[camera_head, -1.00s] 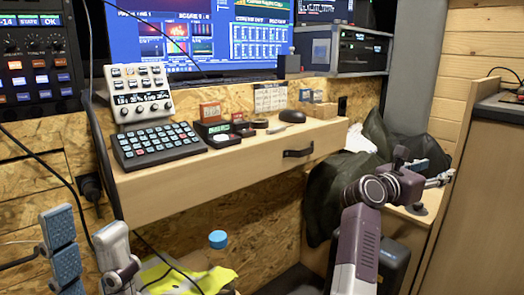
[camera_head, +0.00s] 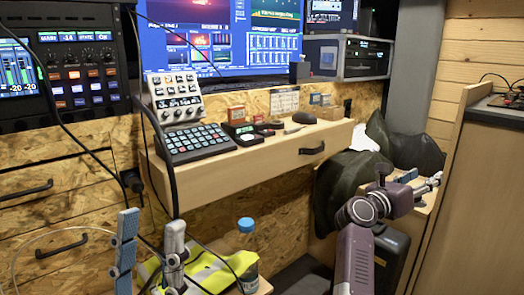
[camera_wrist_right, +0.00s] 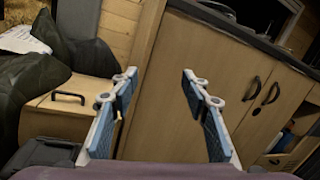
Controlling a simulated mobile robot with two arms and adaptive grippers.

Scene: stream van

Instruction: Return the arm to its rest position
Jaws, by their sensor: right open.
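My right arm reaches in from the lower right of the head view. Its gripper (camera_head: 418,182) is in front of the dark bags, right of the desk. In the right wrist view the right gripper (camera_wrist_right: 160,80) is open and empty, its two blue-padded fingers wide apart, with wooden cabinet fronts behind them. My left gripper (camera_head: 150,245) is at the bottom left of the head view, fingers pointing up. Its fingers stand apart with nothing visible between them. It is left of a blue-capped bottle (camera_head: 247,240) and overlaps a yellow vest (camera_head: 212,268).
A wooden desk (camera_head: 240,172) holds a control panel (camera_head: 196,142) and small items. Dark bags (camera_head: 345,185) lie right of it. A cabinet (camera_head: 475,190) stands at the far right; a wooden drawer front (camera_wrist_right: 50,105) shows in the wrist view. A cable hangs near the left gripper.

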